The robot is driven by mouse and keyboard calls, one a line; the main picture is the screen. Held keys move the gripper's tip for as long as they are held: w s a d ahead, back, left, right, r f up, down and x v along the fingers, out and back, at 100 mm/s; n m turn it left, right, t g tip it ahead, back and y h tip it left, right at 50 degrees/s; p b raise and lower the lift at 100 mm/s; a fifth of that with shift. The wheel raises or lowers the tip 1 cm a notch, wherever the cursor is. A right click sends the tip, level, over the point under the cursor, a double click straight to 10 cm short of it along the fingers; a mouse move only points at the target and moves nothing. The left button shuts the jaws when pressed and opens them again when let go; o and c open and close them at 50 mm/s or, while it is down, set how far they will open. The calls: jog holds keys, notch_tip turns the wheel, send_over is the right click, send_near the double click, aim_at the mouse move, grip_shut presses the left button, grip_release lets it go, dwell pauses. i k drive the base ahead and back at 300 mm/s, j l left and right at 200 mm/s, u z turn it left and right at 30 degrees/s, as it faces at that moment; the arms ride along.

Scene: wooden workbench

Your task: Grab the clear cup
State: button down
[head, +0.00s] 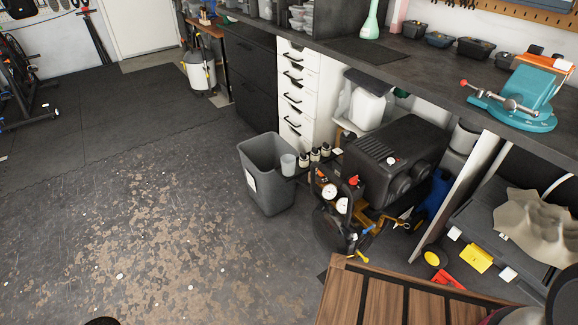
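A pale, translucent cup (289,164) shows near the middle of the head view. It appears upright, at the right side of a grey bin (268,190). I cannot tell whether it stands on something behind the bin's rim or is partly inside it. Several small dark bottles with pale labels (314,155) stand in a row just to its right. My gripper is not seen; rounded dark and grey parts at the lower right corner cannot be made out as fingers.
A black compressor (385,160) with gauges stands right of the cup. White drawers (297,95) are behind it. A workbench (400,60) runs along the back with a teal vise (520,98). A wooden slatted surface (395,300) is at front. The worn floor (140,220) at left is mostly clear.

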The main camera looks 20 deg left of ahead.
aim_at(288, 161)
jog(key=k+j, duration=0.1)
jog(key=j, duration=0.15)
jog(key=k+j, duration=0.1)
jog(key=j, duration=1.8)
jog(key=i+j, duration=1.35)
jog(key=j, duration=0.3)
jog(key=i+l+z, duration=0.05)
